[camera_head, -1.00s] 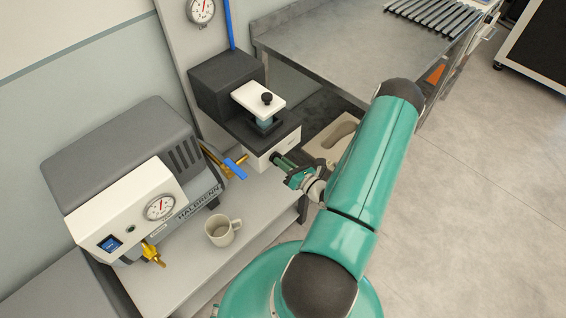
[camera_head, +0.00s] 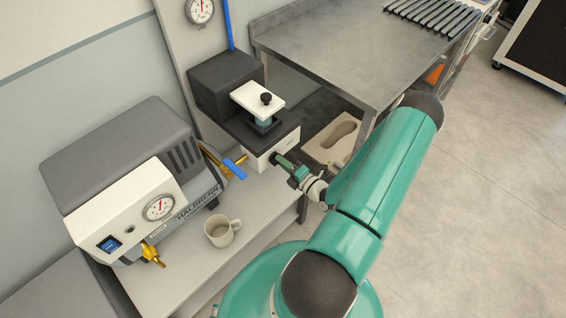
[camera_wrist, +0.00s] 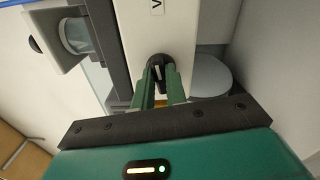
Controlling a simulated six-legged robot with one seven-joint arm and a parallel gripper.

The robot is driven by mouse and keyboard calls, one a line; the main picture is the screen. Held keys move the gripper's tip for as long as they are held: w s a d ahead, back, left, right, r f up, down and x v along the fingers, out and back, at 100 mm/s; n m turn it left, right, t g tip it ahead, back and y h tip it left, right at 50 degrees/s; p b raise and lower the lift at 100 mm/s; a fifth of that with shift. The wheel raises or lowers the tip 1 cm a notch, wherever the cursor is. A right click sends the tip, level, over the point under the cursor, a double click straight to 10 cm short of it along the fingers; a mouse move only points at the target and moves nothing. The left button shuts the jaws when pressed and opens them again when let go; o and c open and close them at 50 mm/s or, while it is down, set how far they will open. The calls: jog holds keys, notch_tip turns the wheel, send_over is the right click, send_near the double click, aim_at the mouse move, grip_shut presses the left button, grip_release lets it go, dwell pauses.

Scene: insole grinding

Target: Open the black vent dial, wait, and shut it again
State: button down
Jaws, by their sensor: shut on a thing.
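The black vent dial (camera_wrist: 157,68) sits on the white front panel of the black press-like unit (camera_head: 225,85). In the wrist view it shows between the two green fingertips of my gripper (camera_wrist: 160,82). The fingers are closed on its sides. A light line on the dial's face runs roughly along the finger direction. In the head view my gripper (camera_head: 282,164) reaches the unit's white front from the lower right, and the fingers hide most of the dial there.
A grey pump box with a gauge (camera_head: 160,208) stands at left. A blue-handled brass valve (camera_head: 234,168) is just left of my gripper. A mug (camera_head: 222,231) stands on the bench below. A beige mould with a sole-shaped hollow (camera_head: 332,142) lies right of the unit.

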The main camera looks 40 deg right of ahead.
jog(key=shift+m, duration=1)
jog(key=c, duration=1.4)
grip_release()
jog(key=shift+c, duration=0.2)
jog(key=shift+s, duration=0.1)
jog(key=s, duration=1.3)
jog(key=shift+s+d, duration=0.2)
jog(key=shift+s, duration=0.15)
